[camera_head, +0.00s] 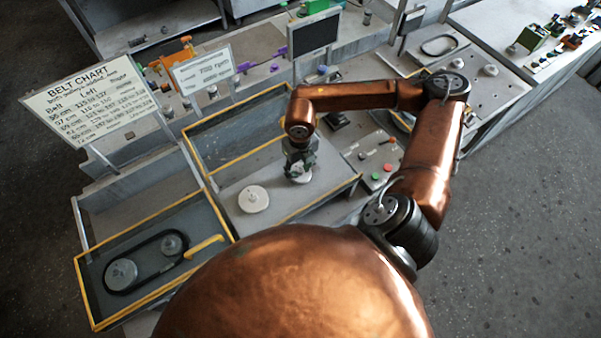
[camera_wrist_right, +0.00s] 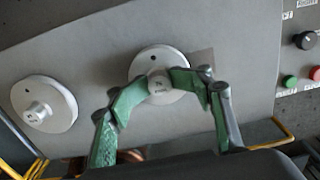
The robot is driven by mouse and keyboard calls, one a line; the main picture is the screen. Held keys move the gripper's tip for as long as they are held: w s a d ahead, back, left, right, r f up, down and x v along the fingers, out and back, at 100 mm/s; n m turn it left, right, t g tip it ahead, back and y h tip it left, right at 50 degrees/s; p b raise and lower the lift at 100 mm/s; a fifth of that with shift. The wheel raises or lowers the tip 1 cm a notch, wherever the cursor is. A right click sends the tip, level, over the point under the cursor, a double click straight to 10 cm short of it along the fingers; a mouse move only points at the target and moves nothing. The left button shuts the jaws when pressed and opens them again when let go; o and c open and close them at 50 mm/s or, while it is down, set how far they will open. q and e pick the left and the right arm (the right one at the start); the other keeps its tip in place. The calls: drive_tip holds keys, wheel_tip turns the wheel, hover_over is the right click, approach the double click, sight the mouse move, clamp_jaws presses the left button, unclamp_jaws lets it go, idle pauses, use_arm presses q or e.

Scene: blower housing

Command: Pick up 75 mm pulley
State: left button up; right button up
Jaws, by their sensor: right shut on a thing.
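In the head view a pale round pulley (camera_head: 300,175) lies under my right gripper (camera_head: 299,163) on the tray's grey floor. The right wrist view shows this pulley (camera_wrist_right: 148,60) as a white disc with a raised hub. The green fingers of the right gripper (camera_wrist_right: 156,86) are closed around the hub, touching it from both sides. The hub's marking is too small to read surely. A second pale pulley (camera_head: 253,199) lies to the left in the same tray; it also shows in the right wrist view (camera_wrist_right: 44,104). My left gripper is not in view.
A yellow-edged tray (camera_head: 309,206) holds both pulleys. A second tray (camera_head: 207,196) at left holds a black belt around two pulleys and a yellow handle. A belt chart sign (camera_head: 90,101) stands behind it. A panel with red and green buttons (camera_head: 376,176) is right of the gripper.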

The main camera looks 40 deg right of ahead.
sight(300, 169)
drive_tip(key=c, duration=0.3)
drive_tip(key=shift+r, duration=0.55)
clamp_jaws()
drive_tip(key=shift+w+d+r+p, duration=0.15)
drive_tip(key=shift+r+p, duration=0.25)
drive_tip(key=shift+r, duration=0.55)
drive_tip(key=shift+r+p, duration=1.15)
drive_tip(key=shift+r, duration=1.4)
drive_tip(key=shift+a, duration=0.2)
drive_tip(key=s+a+r+b, duration=0.1)
drive_tip(key=s+a+r, duration=0.1)
drive_tip(key=s+a, duration=0.3)
drive_tip(key=shift+s+a, duration=0.35)
drive_tip(key=shift+s, duration=0.7)
